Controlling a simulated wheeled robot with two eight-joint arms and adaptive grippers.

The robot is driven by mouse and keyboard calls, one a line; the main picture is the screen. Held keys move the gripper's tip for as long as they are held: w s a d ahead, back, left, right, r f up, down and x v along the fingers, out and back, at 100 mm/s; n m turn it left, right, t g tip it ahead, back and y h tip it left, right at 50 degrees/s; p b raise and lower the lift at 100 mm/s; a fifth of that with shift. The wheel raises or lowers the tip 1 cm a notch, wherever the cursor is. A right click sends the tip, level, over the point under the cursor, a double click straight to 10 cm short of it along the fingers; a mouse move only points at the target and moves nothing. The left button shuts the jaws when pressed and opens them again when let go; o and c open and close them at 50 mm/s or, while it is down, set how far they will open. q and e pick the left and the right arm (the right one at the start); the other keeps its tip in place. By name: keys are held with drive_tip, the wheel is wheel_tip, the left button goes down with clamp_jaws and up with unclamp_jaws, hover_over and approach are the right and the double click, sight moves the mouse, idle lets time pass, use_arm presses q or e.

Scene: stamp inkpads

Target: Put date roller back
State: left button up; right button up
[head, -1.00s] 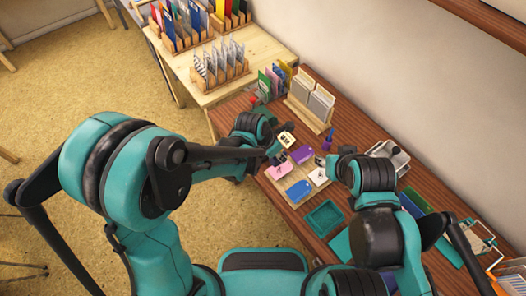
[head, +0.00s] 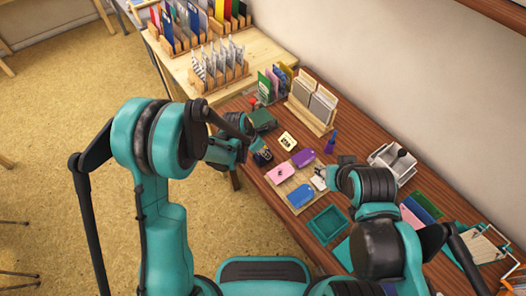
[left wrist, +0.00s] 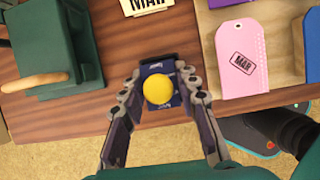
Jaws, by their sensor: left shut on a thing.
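The date roller, a dark blue piece with a round yellow knob (left wrist: 158,89), sits between the fingers of my left gripper (left wrist: 160,103) in the left wrist view. My left gripper is shut on it, close to the desk's front edge. In the head view my left gripper (head: 258,155) is left of the tag tray, and the roller is hard to make out there. Whether its base touches the desk cannot be told. My right gripper (head: 327,174) is beside the white tag (head: 318,183); its fingers are too small to read.
A wooden tray holds pink (head: 280,173), purple (head: 303,157) and blue (head: 300,195) tags. A MAR card (head: 287,141) lies behind. A green press (left wrist: 55,50) with a wooden handle stands left. A green tray (head: 327,222) lies right.

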use_arm(q)
drive_tip(key=o, duration=1.1)
drive_tip(key=shift+o, duration=0.2)
drive_tip(key=s+a+r+m+t+p, duration=0.1)
drive_tip(key=s+a+r+m+p, duration=0.2)
drive_tip(key=r, duration=0.5)
drive_tip(key=s+a+r+m+p, duration=0.1)
drive_tip(key=s+a+r+m, duration=0.3)
drive_tip(key=r, duration=0.5)
drive_tip(key=s+a+r+m+t+y, duration=0.3)
drive_tip(key=s+a+r+m, duration=0.4)
drive_tip(key=m, duration=1.1)
drive_tip(key=s+a, duration=0.3)
drive_tip(key=s, duration=0.2)
drive_tip(key=shift+a+y, duration=0.4)
